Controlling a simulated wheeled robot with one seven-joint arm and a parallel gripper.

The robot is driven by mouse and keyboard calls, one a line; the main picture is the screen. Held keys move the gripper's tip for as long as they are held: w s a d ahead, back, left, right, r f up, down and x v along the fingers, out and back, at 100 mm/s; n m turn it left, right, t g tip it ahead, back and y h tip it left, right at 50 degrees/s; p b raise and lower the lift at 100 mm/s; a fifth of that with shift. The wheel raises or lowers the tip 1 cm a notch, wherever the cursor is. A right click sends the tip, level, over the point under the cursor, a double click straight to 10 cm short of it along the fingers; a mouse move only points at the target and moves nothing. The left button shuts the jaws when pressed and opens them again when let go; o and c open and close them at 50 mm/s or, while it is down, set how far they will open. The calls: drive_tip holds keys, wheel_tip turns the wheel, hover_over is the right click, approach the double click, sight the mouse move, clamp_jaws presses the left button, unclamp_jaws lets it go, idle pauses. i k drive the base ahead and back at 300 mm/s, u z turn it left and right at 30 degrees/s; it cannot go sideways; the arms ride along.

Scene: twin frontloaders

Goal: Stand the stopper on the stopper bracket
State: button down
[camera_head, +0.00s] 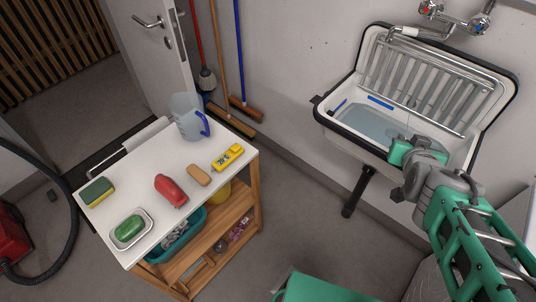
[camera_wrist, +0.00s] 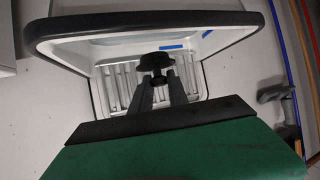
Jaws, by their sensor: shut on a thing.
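My gripper (camera_wrist: 159,82) is shut on the stopper (camera_wrist: 157,60), a dark round piece with a wider top, held at the fingertips over the sink in the wrist view. In the head view my gripper's green hand (camera_head: 401,152) is above the sink's front right part; the stopper cannot be made out there. A small dark tab (camera_head: 316,99) at the sink's left edge looks like the stopper bracket. A grey fitting (camera_wrist: 277,93) beside the sink in the wrist view may be the same bracket, apart from the stopper.
The white sink (camera_head: 352,82) has a black rim, water and blue strips inside, and a ribbed back. Taps (camera_head: 459,20) are above it. Brooms (camera_head: 241,100) lean on the wall to its left. A white-topped cart (camera_head: 150,165) with several items stands further left.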

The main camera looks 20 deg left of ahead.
sight(192, 160)
drive_tip(key=u, duration=0.95)
drive_tip(key=i, duration=0.65)
drive_tip(key=u, duration=2.5)
